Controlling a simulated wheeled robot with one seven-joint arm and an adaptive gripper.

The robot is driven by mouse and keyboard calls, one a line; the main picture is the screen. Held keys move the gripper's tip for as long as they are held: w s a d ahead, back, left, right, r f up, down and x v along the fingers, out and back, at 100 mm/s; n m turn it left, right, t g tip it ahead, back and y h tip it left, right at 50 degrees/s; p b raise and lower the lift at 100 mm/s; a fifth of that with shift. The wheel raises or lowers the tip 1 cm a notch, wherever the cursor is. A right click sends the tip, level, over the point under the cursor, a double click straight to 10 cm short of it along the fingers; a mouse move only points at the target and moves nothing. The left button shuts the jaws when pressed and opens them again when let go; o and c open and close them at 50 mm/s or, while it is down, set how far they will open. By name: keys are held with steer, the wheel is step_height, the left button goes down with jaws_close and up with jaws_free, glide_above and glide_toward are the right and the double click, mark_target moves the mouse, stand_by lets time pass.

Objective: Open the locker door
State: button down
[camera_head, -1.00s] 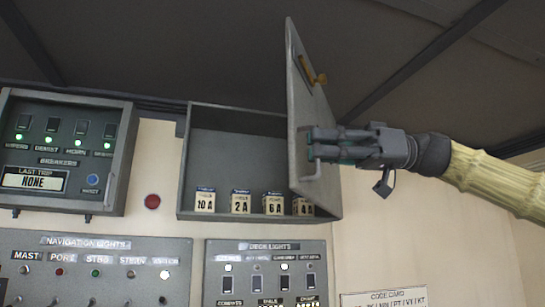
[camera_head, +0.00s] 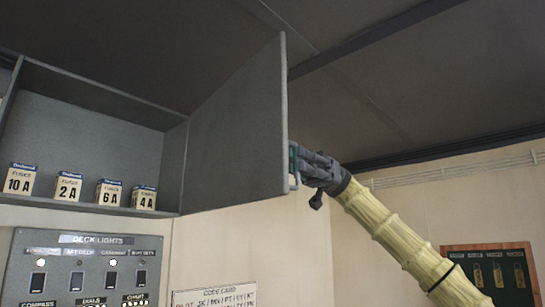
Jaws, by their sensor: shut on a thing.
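The grey locker (camera_head: 90,82) is on the wall at the left, with its front open and its inside in view. Its door (camera_head: 235,130) stands swung out on the right side, with its inner face toward me. My gripper (camera_head: 297,165) is at the door's free edge, shut on the door's handle, which is mostly hidden behind the door and the fingers. Several fuse boxes, such as the 10 A box (camera_head: 19,180) and the 4 A box (camera_head: 143,198), stand on the locker's bottom shelf.
The deck lights panel (camera_head: 85,270) is below the locker. A code card (camera_head: 213,297) is on the wall beside it. A wooden-framed key board (camera_head: 492,272) hangs at the lower right.

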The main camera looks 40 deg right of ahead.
steer(key=shift+w+d, duration=0.1)
steer(key=shift+d, duration=0.5)
steer(key=c, duration=1.6)
jaws_free()
steer(key=shift+w, duration=0.1)
steer(key=shift+o, duration=0.2)
steer(key=shift+w+a, duration=0.1)
steer(key=shift+w, duration=0.05)
steer(key=v, duration=1.2)
